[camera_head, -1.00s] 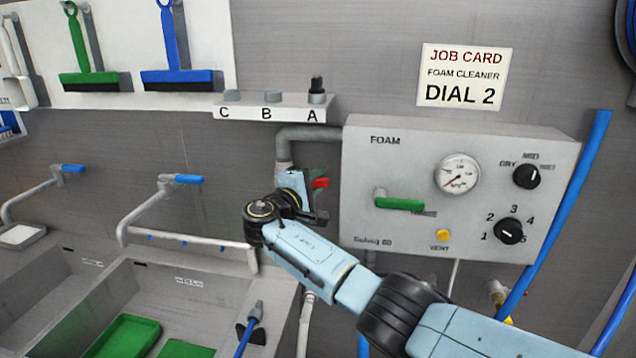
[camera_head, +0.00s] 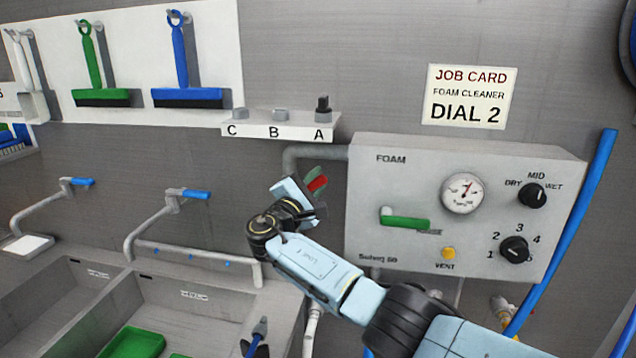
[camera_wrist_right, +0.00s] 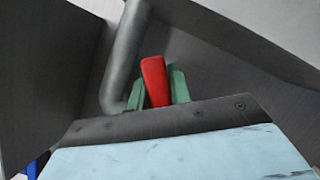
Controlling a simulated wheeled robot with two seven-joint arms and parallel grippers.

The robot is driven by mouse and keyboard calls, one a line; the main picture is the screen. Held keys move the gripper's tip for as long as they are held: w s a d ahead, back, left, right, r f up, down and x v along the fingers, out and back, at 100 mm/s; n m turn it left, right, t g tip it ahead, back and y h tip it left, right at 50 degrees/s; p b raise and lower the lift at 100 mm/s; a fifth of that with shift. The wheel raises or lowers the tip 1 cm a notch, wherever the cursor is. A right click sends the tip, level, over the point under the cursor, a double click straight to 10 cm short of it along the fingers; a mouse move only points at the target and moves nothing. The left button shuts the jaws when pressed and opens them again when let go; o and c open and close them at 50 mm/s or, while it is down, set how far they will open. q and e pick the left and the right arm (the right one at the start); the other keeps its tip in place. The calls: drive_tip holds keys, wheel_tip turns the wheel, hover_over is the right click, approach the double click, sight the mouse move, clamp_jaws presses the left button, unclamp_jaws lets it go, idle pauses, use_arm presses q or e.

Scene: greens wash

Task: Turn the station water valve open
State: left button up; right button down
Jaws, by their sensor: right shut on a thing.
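The station water valve shows as a red handle (camera_head: 317,184) on the grey pipe just left of the foam panel (camera_head: 375,185). My right gripper (camera_head: 314,180) is shut on this handle, which tilts up to the right. In the right wrist view, the red handle (camera_wrist_right: 155,82) stands between the green finger pads of my right gripper (camera_wrist_right: 157,88), beside a bent grey pipe (camera_wrist_right: 126,55). The valve body is mostly hidden behind my gripper. The panel's gauge (camera_head: 463,193) has its needle pointing up. My left gripper is out of view.
The foam panel carries a green lever (camera_head: 404,222), black knobs (camera_head: 514,249) and a yellow vent button (camera_head: 448,253). A shelf marked C, B, A (camera_head: 280,131) is above the valve. Sinks (camera_head: 190,305) with a tap (camera_head: 150,228) lie to the left.

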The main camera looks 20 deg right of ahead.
drive_tip(key=c, duration=1.3)
unclamp_jaws()
drive_tip(key=b+v, duration=0.2)
drive_tip(key=v, duration=1.1)
drive_tip(key=shift+s+a, duration=0.15)
drive_tip(key=shift+c, duration=0.2)
